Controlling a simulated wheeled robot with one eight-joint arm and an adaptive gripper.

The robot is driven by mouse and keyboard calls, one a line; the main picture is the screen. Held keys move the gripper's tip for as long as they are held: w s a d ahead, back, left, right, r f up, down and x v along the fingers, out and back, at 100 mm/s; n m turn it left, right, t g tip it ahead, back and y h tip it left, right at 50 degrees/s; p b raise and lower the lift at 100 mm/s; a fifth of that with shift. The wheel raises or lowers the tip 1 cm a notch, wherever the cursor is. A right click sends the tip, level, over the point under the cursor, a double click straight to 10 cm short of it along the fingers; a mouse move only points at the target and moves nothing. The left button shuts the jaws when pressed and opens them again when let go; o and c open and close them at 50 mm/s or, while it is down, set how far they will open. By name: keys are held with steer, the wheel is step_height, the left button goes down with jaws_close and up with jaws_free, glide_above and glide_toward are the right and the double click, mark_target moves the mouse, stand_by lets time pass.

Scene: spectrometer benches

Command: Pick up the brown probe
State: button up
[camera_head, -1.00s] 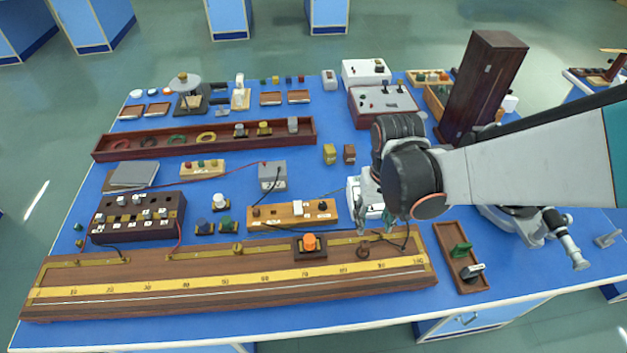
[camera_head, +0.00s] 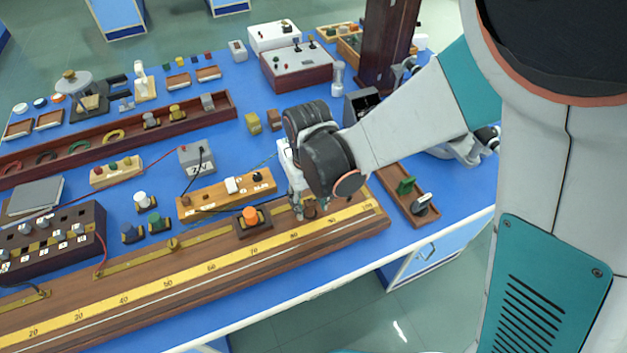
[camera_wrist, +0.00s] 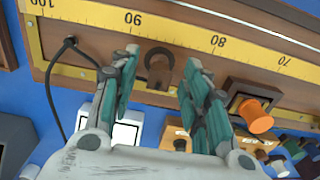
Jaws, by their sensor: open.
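The brown probe (camera_wrist: 158,68) is a small dark brown piece with an arched top. It sits on the long wooden scale board (camera_wrist: 60,50), near the 90 mark. In the wrist view it lies between the fingertips of my gripper (camera_wrist: 162,60), with a gap on each side. My gripper is open and holds nothing. In the head view my gripper (camera_head: 309,206) points down at the right part of the board, and the probe (camera_head: 310,211) is partly hidden by the fingers.
An orange knob on a dark block (camera_head: 250,217) stands on the board left of my gripper. A wooden terminal strip (camera_head: 208,200) lies behind the board. A shallow wooden tray (camera_head: 393,181) is to the right. A black cable (camera_wrist: 50,85) runs beside the board.

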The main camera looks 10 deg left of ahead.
step_height(320, 180, down, 2)
steer(key=shift+f+b, duration=0.1)
steer(key=shift+b, duration=0.3)
jaws_close()
steer(key=shift+r, duration=0.2)
